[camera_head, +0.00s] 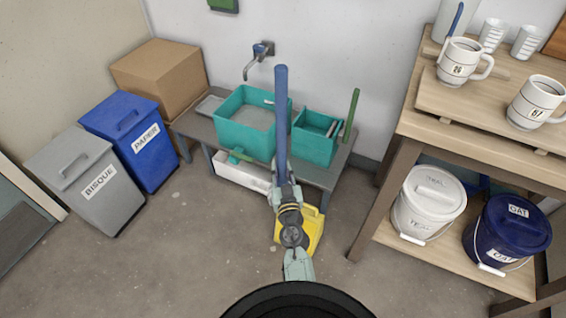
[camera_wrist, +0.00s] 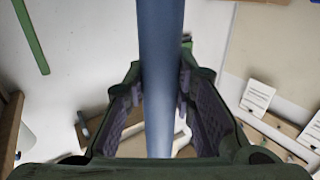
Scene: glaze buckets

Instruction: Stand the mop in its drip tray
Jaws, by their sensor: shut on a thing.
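The mop's blue handle (camera_head: 281,110) stands close to upright in the head view, in front of the teal tubs. My gripper (camera_head: 283,188) is shut around its lower visible part. In the wrist view the handle (camera_wrist: 160,45) runs down between the two fingers of my gripper (camera_wrist: 158,80). The mop's head is hidden behind my arm, so I cannot tell what it rests on. A yellow object (camera_head: 313,228) lies on the floor beside my wrist, partly covered by it. It may be the drip tray, but I cannot tell for sure.
A low grey bench (camera_head: 196,126) holds a large teal tub (camera_head: 240,135) and a smaller one (camera_head: 315,148). A green handle (camera_head: 351,112) leans there. A wooden shelf (camera_head: 388,165) with mugs and buckets stands right. Bins (camera_head: 88,190) stand left. The front left floor is clear.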

